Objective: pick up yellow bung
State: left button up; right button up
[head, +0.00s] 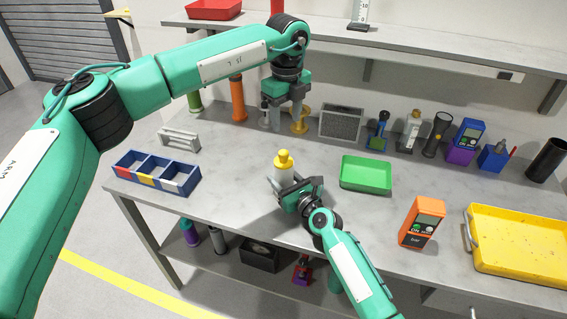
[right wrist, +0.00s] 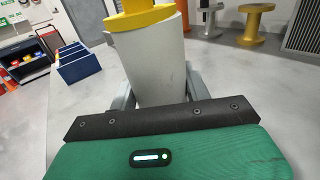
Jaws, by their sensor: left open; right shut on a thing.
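The yellow bung (head: 283,160) sits on top of a pale grey cylinder (head: 282,175). In the right wrist view the bung (right wrist: 148,17) covers the upper end of the cylinder (right wrist: 155,62); its top is cut off by the frame. My right gripper (head: 285,184) is shut on the cylinder, which stands roughly upright at the middle of the bench. My left gripper (head: 284,112) is open, pointing down behind the bung and well apart from it, between a grey spool-like stand and a yellow one. Whether it touches either cannot be told.
The grey stand (head: 264,117) and yellow stand (head: 300,122) are at the back. A blue compartment box (head: 150,178) lies left, a green tray (head: 366,174) right. An orange meter (head: 422,222) and yellow tray (head: 515,243) stand farther right.

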pick_arm(q)
jog(key=n, duration=0.5)
send_over(283, 152)
jog(key=shift+n, duration=0.4)
jog(key=f, duration=0.6)
jog(key=shift+w+d, duration=0.3)
jog(key=shift+d, duration=0.1)
jog(key=shift+s+a+f, duration=0.15)
jog(key=shift+a+f, duration=0.05)
jog(key=shift+f, duration=1.15)
jog(key=shift+s+a+f, duration=0.1)
jog(key=shift+a+f, duration=0.05)
jog(key=shift+f, duration=1.2)
jog(key=c, duration=1.1)
